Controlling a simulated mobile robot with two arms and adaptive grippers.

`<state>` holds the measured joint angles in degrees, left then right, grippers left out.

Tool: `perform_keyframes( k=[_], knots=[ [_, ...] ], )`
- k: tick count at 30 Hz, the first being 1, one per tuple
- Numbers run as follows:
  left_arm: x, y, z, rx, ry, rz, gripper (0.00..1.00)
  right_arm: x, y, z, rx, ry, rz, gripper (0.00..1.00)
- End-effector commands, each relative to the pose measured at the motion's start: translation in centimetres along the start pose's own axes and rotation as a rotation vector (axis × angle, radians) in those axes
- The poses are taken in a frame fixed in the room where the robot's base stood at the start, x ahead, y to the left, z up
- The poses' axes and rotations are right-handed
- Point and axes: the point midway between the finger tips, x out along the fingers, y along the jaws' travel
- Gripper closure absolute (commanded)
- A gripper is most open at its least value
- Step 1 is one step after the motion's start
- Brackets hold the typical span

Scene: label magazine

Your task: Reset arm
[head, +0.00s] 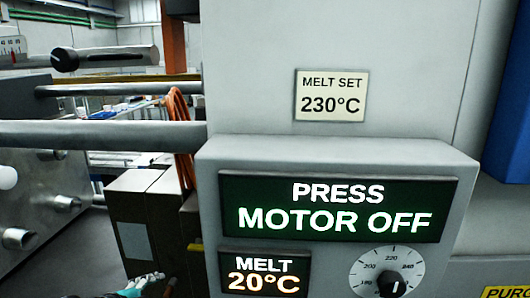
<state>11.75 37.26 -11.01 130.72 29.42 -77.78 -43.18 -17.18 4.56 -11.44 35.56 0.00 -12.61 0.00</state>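A small part of a gripper, teal and white with dark parts (143,286), shows at the bottom edge left of centre; I take it for my left one. It is low in front of the brown box-like block, and most of it is cut off, so its fingers cannot be made out. My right gripper is not in view. The grey control box has a lit display (330,208) reading "PRESS MOTOR OFF". A smaller display (264,274) below it reads "MELT 20°C". A round dial (387,272) with a black knob sits beside that, its lower edge cut off.
A "MELT SET 230°C" label (330,95) is on the grey panel above. Metal bars (100,135) run across the left to a machine plate (45,200). A brown block (150,215) and orange hoses (180,130) stand between. A blue part (505,140) is at right.

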Motion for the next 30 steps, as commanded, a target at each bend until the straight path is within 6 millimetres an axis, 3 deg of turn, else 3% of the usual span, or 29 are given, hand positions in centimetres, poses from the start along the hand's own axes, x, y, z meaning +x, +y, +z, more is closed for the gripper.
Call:
perform_keyframes(
  k=[1,3,6,9,15,21,30],
  knots=[
    [0.6,4.3,0.3,-0.12,-0.019,0.059,0.32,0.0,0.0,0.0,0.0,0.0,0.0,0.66],
    [0.7,9.1,0.9,-0.284,-0.069,0.117,0.32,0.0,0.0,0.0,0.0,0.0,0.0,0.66],
    [0.0,14.8,1.9,-0.497,-0.154,0.179,0.32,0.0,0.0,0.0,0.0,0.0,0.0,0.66],
    [-1.1,19.1,2.8,-0.664,-0.239,0.216,0.32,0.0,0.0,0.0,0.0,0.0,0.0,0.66],
    [-3.7,25.5,4.1,-0.922,-0.399,0.258,0.32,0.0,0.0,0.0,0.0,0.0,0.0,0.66],
    [-6.9,30.6,5.3,-1.133,-0.565,0.272,0.32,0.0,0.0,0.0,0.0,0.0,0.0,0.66],
    [1.5,37.0,8.6,-1.118,-0.587,0.294,0.32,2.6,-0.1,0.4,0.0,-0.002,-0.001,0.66]
  ],
)
